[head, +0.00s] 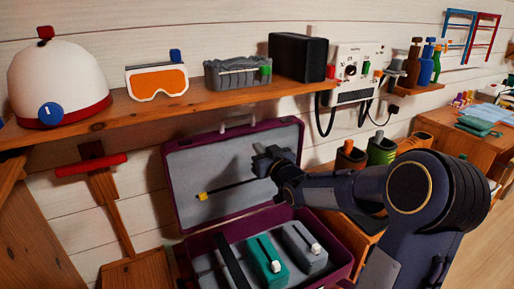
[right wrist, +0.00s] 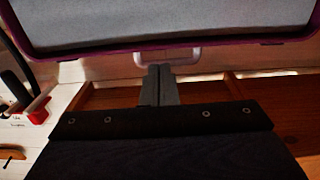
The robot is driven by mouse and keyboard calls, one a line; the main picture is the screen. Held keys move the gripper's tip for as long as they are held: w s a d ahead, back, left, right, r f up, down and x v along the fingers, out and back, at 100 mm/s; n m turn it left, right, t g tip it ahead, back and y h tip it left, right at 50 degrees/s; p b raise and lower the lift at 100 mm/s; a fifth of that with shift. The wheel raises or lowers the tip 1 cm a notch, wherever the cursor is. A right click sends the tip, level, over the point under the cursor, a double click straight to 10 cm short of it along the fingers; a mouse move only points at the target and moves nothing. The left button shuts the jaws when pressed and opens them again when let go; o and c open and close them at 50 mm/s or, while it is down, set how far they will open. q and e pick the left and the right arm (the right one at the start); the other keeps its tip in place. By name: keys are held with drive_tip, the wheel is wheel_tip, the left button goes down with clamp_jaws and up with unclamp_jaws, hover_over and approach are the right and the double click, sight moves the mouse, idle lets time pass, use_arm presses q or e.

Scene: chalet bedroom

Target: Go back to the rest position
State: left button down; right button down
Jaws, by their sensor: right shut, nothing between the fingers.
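My right arm (head: 335,190) reaches in from the right in the head view. Its gripper (head: 262,162) is in front of the raised lid (head: 230,205) of an open purple case. In the right wrist view the two grey fingers (right wrist: 160,84) are together with nothing between them. Their tips show just below the case's pale handle (right wrist: 168,57) in that picture; I cannot tell the gap in depth. A thin black rod with a yellow end (head: 202,196) shows against the lid's grey lining. My left gripper is not in view.
The case's lower half (head: 342,252) holds a teal block (head: 266,262) and a grey block (head: 304,248). Above runs a wooden shelf (head: 190,100) with a white helmet (head: 62,80), orange goggles (head: 158,82), a grey basket (head: 238,75) and a black box (head: 298,58). Bottles (head: 382,150) stand beside my arm.

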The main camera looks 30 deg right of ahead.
drive_tip(key=s+a+g+y+p, duration=0.2)
drive_tip(key=s+a, duration=0.4)
drive_tip(key=s, duration=0.5)
drive_tip(key=s+a+g+y+p, duration=0.1)
drive_tip(key=s+a+g+p, duration=0.4)
drive_tip(key=s, duration=0.6)
drive_tip(key=s+a+g+y+p, duration=0.2)
drive_tip(key=s+a+g+p, duration=0.2)
drive_tip(key=s+a, duration=0.4)
drive_tip(key=s+g, duration=0.1)
drive_tip(key=s, duration=0.2)
drive_tip(key=shift+s+a+r+y, duration=0.2)
drive_tip(key=shift+s+a+y, duration=0.1)
drive_tip(key=shift+a, duration=0.05)
drive_tip(key=shift+d+m, duration=0.1)
drive_tip(key=shift+m, duration=0.2)
